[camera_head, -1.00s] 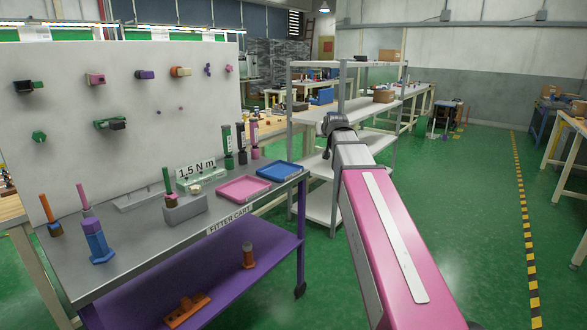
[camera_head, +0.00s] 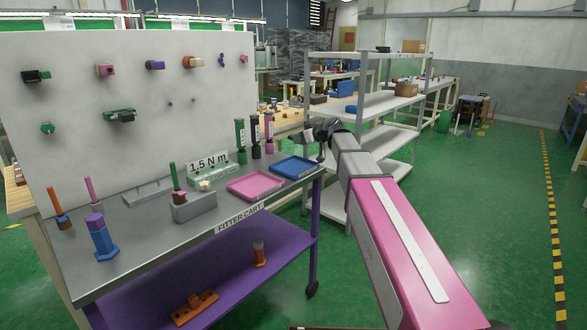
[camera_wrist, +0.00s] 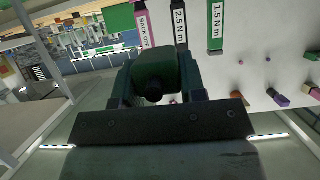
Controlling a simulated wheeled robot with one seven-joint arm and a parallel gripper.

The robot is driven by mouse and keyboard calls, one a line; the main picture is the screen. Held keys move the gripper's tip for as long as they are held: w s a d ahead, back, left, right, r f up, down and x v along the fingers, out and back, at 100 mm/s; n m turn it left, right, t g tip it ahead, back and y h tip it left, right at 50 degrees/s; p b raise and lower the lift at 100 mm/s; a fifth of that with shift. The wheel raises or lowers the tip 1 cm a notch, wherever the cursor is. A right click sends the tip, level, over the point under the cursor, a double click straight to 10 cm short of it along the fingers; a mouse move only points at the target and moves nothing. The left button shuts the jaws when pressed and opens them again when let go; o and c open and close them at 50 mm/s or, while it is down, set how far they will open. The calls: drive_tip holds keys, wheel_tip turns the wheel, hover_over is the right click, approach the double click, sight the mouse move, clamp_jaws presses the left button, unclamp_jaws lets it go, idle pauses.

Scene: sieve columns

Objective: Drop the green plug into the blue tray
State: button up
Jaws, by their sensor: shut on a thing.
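The blue tray (camera_head: 297,167) lies at the right end of the grey cart top, beside the pink tray, and looks empty. My gripper (camera_head: 316,138) is above and just behind the tray's right side in the head view, pointing left. In the wrist view my gripper (camera_wrist: 155,100) is shut on the green plug (camera_wrist: 155,68), a dark green block with a round dark hollow. The plug is held up, clear of the cart. It is too small and dark to make out in the head view. The blue tray is not seen in the wrist view.
A pink tray (camera_head: 255,187) is left of the blue one. Upright torque tools (camera_head: 255,137) stand just behind the trays. A white board (camera_head: 130,75) with several fittings rises behind the cart. A grey shelf rack (camera_head: 372,125) stands close behind my arm.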

drive_tip(key=shift+f, duration=2.6)
drive_tip(key=o, duration=1.1)
drive_tip(key=v, duration=1.1)
drive_tip(key=s+d+f+m+g+h, duration=0.25)
drive_tip(key=s+f, duration=0.35)
drive_tip(key=f, duration=0.5)
drive_tip(key=s+d+f+m+g+h, duration=0.25)
drive_tip(key=s+f, duration=0.25)
drive_tip(key=f, duration=0.5)
drive_tip(key=s+d+f+m+g+h, duration=0.1)
drive_tip(key=s+d+f+h, duration=0.1)
drive_tip(key=s+f, duration=0.3)
drive_tip(key=s+d+f+m+g+h, duration=0.1)
drive_tip(key=s+d+f+m+h, duration=0.1)
drive_tip(key=s+d+f, duration=0.2)
drive_tip(key=s+d+f+m+g+h, duration=0.1)
drive_tip(key=s+d+f+m, duration=0.1)
drive_tip(key=s+f, duration=0.3)
drive_tip(key=shift+s+d+f+h, duration=0.2)
drive_tip(key=shift+s+d, duration=0.2)
drive_tip(key=shift+s, duration=0.1)
drive_tip(key=shift+s+d+f+h, duration=0.15)
drive_tip(key=shift+s+d+h, duration=0.05)
drive_tip(key=shift+s+d, duration=0.2)
